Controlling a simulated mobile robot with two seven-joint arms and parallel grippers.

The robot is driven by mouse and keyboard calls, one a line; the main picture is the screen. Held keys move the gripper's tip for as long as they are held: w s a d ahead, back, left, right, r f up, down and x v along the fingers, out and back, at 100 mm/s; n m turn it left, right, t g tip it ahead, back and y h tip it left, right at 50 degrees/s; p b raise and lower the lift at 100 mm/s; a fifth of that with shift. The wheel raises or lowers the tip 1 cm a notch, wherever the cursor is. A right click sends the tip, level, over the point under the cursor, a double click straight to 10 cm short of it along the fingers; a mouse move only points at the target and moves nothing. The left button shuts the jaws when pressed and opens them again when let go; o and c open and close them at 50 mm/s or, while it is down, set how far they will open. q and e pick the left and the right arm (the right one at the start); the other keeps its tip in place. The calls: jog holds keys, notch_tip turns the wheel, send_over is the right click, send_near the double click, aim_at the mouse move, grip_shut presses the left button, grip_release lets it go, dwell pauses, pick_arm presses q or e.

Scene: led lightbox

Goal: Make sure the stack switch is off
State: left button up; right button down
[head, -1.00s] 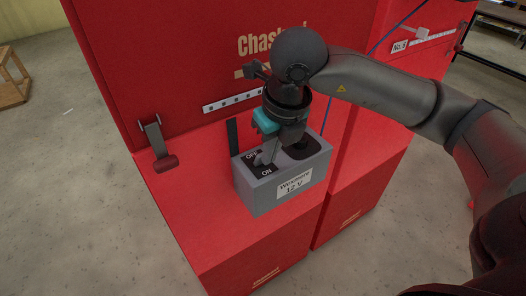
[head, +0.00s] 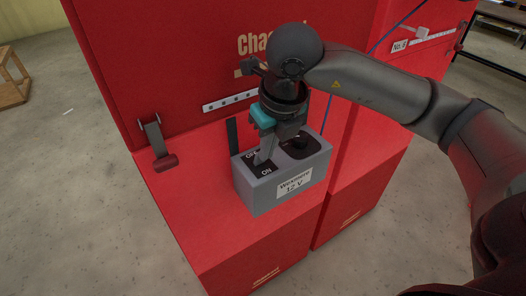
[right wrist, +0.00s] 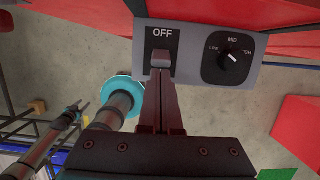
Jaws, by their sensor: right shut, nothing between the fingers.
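A grey box labelled "Wexmere 12 V" (head: 255,200) sits on the red ledge. Its top has a black switch plate (head: 266,171) marked OFF toward the back and ON toward the front. My right gripper (head: 262,159) is shut and empty, pointing down with its tips at the switch. The right wrist view shows the shut fingers (right wrist: 161,62) over the switch plate (right wrist: 176,41), just below the word OFF. The fingers hide most of the switch, so I cannot tell which way it is set or whether they touch it.
A black dial (right wrist: 228,59) marked with LOW and MID is beside the switch on the box. A tall red panel (head: 165,60) rises behind.

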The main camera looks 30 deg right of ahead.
jog(key=shift+w+a+f, duration=0.1)
jog(key=shift+w+f, duration=0.15)
jog(key=shift+w, duration=0.55)
jog(key=shift+s, duration=0.15)
jog(key=shift+s+b, duration=0.4)
jog(key=shift+s, duration=0.2)
notch_tip(320, 180, up, 7)
jog(key=p, duration=0.4)
jog(key=shift+w+r+p, duration=0.2)
jog(key=shift+w+p, duration=0.1)
jog(key=shift+p, duration=0.05)
